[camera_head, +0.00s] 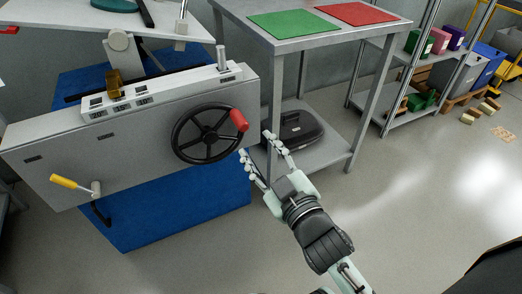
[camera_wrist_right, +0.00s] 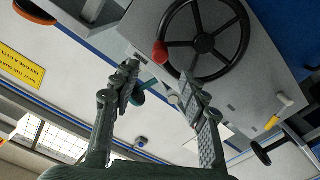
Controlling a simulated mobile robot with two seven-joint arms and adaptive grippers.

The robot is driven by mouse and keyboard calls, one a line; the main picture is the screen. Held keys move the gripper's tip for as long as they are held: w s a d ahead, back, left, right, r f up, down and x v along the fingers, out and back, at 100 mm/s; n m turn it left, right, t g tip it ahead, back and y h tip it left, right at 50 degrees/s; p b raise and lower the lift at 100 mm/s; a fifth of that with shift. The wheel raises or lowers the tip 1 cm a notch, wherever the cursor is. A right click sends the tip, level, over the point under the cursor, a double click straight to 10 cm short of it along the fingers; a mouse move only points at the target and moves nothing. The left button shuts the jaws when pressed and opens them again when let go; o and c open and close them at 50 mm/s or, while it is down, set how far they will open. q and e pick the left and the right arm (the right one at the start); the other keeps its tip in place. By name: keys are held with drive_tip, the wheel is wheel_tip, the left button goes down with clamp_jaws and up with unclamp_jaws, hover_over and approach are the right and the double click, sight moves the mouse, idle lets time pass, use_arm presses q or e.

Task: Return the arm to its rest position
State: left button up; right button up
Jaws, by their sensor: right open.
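My right gripper (camera_head: 256,146) is open and empty, with its two fingers spread apart. In the head view it is just right of the black handwheel (camera_head: 207,133) on the grey machine (camera_head: 110,140), close to the wheel's red knob (camera_head: 239,120). The right wrist view shows both fingers (camera_wrist_right: 165,85), with the handwheel (camera_wrist_right: 205,43) and red knob (camera_wrist_right: 160,52) beyond them. No thing is between the fingers. Whether a fingertip touches the wheel cannot be told. My left gripper is not in view.
A grey table with a green mat (camera_head: 294,24) and a red mat (camera_head: 356,13) stands behind the gripper, a black case (camera_head: 297,131) on its lower shelf. A yellow-handled crank (camera_head: 75,184) juts from the machine's front. The floor (camera_head: 420,190) at right is clear.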

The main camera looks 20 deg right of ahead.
drive_tip(key=shift+s, duration=0.2)
drive_tip(key=shift+f, duration=0.1)
drive_tip(key=s+d+f+m+g+h+p, duration=0.1)
drive_tip(key=s+d+f+m+g+p, duration=0.2)
drive_tip(key=f, duration=0.4)
drive_tip(key=d+f+g+h, duration=0.1)
drive_tip(key=d+f+g, duration=0.25)
drive_tip(key=f, duration=0.35)
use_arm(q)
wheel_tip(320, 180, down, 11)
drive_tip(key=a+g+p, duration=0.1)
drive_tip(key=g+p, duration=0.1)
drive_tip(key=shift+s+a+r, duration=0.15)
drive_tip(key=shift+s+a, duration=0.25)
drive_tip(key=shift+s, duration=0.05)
use_arm(e)
drive_tip(key=s+d+f+m+g, duration=0.1)
drive_tip(key=s+d+f+g, duration=0.1)
drive_tip(key=s+f+g, duration=0.6)
drive_tip(key=s+f, duration=0.2)
drive_tip(key=s, duration=0.1)
drive_tip(key=shift+s+f, duration=0.35)
drive_tip(key=shift+g, duration=0.25)
